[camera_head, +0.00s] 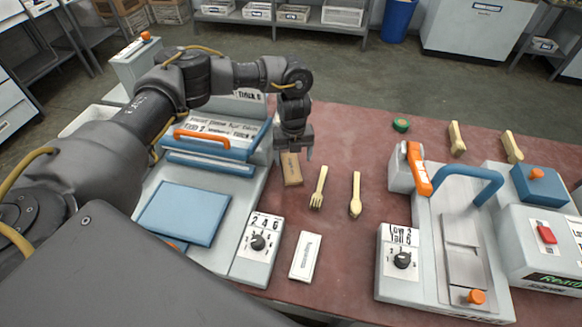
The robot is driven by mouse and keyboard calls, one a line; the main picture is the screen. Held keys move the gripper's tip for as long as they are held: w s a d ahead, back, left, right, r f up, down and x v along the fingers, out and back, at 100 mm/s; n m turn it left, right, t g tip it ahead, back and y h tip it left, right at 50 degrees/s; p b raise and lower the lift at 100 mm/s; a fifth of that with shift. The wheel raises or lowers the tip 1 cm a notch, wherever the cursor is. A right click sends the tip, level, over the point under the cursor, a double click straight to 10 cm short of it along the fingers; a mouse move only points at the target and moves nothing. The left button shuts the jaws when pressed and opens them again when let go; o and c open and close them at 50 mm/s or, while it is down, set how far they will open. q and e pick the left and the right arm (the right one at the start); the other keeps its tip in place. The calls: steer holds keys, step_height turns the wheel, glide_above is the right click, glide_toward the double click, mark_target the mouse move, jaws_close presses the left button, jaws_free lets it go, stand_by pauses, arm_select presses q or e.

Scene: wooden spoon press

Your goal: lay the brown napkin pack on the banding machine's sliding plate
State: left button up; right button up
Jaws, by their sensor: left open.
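The brown napkin pack (292,172) is a small brown block lying on the red-brown table, just right of the left-hand machine. My left gripper (294,155) points down at the pack's far end, its open fingers on either side of it or just above; whether they touch it I cannot tell. The machine with the blue arch (470,172) at the right looks like the banding machine. A grey metal plate (462,240), apparently its sliding plate, lies bare in front of the arch, with an orange knob (475,297) at its near end. My right gripper is out of view.
A wooden fork (319,188) and spoon (356,195) lie right of the pack, and a white packet (305,255) nearer. A machine with a blue plate (185,212) stands left. An orange lever (418,170) rises beside the arch.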

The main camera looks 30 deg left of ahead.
mark_target(291, 169)
arm_select(q)
steer(key=shift+s+a+f+p, duration=0.1)
steer(key=shift+f+p, duration=0.25)
steer(key=shift+f, duration=0.05)
step_height(291, 169, down, 4)
steer(key=shift+a+r+p, duration=0.15)
steer(key=shift+r+p, duration=0.05)
steer(key=shift+p, duration=0.3)
steer(key=shift+f, duration=0.35)
steer(key=shift+c, duration=0.2)
steer(key=c, duration=1.1)
steer(key=shift+r, duration=0.15)
